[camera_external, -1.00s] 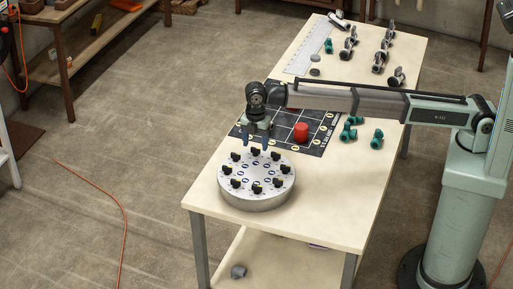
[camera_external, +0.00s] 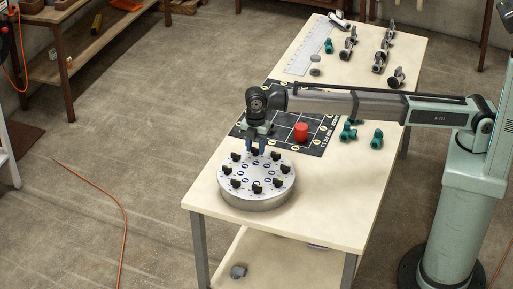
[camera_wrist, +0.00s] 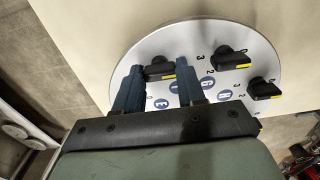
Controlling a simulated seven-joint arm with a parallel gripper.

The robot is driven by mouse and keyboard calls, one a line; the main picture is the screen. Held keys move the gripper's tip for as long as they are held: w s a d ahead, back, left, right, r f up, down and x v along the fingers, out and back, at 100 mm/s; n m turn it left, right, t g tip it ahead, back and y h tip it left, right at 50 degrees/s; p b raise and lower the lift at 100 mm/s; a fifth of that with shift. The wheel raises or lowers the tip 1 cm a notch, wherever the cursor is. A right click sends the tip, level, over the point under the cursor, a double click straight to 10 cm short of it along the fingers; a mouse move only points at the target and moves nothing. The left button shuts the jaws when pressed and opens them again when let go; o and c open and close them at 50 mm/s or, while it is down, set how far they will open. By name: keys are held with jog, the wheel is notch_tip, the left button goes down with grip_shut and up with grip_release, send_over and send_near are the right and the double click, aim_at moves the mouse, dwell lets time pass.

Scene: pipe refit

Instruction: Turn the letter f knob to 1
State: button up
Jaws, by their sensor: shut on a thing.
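The round grey knob dial (camera_external: 257,203) stands at the near end of the table, with several black knobs in a ring on its top. My gripper (camera_external: 256,149) points down at the dial's far side. In the wrist view, my gripper's blue fingers (camera_wrist: 160,84) stand on both sides of one black knob with a yellow mark (camera_wrist: 160,69) and are shut on it. Round blue letter badges lie inside the ring; the badge by the held knob (camera_wrist: 160,103) is partly hidden, and I cannot read its letter surely. Other knobs (camera_wrist: 232,59) show at right, with small numbers beside them.
A dark grid board (camera_external: 314,141) with a red cylinder (camera_external: 301,130) lies just behind the dial. Green valve parts (camera_external: 376,139) lie to the right of the board. Grey fittings (camera_external: 396,78) and a ruler (camera_external: 305,52) lie farther back. Bare tabletop surrounds the dial's front.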

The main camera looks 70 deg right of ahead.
jog(key=c, duration=0.3)
jog(key=shift+m, duration=0.3)
jog(key=m, duration=0.5)
jog(key=shift+m, duration=0.3)
jog(key=m, duration=0.5)
jog(key=shift+m, duration=0.4)
jog(key=o, duration=1.1)
jog(key=shift+c, duration=0.2)
